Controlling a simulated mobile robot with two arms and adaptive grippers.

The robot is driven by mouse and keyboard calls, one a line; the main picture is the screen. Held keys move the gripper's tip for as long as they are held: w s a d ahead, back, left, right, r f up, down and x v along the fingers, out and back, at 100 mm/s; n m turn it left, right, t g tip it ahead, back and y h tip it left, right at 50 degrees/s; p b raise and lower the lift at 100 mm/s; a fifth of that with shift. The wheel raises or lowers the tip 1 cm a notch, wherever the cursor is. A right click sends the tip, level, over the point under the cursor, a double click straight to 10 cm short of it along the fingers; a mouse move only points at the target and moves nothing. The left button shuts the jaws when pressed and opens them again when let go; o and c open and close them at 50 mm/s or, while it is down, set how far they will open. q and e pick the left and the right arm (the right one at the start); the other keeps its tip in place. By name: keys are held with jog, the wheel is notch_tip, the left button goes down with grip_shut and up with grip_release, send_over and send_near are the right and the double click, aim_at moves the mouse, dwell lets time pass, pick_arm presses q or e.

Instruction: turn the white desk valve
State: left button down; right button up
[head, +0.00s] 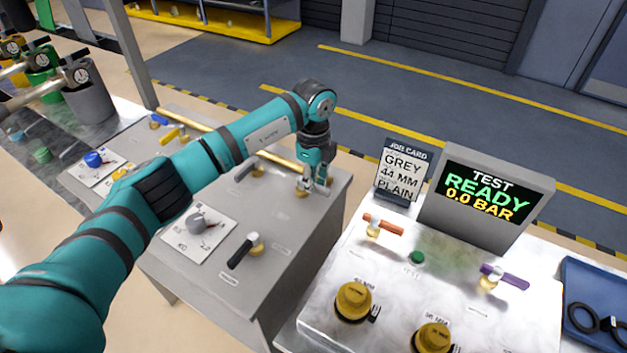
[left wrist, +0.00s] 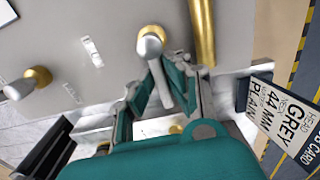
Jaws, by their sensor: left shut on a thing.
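The white desk valve (head: 302,190) is at the far right corner of the grey desk (head: 300,240), partly hidden by my gripper in the head view. In the left wrist view its pale lever (left wrist: 160,80) extends from a brass body and lies between my fingers. My left gripper (head: 318,186) points down at the valve; it also shows in the left wrist view (left wrist: 162,98), shut on the lever with a finger on each side. My right gripper is not in view.
A brass pipe (head: 210,130) runs along the desk's back edge, close to the gripper. A grey-lever valve (head: 246,170) and a black-lever valve (head: 243,251) stand nearby. A job card (head: 401,172) and a test display (head: 486,201) stand on the bench at right.

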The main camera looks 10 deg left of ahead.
pick_arm(q)
jog(key=shift+w+a+r, duration=0.1)
jog(key=shift+w, duration=0.05)
jog(key=c, duration=1.4)
grip_release()
jog(key=shift+o, duration=0.3)
jog(key=shift+r, duration=0.1)
notch_tip(320, 180, up, 12)
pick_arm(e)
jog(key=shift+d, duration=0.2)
pick_arm(q)
jog(key=shift+f, duration=0.2)
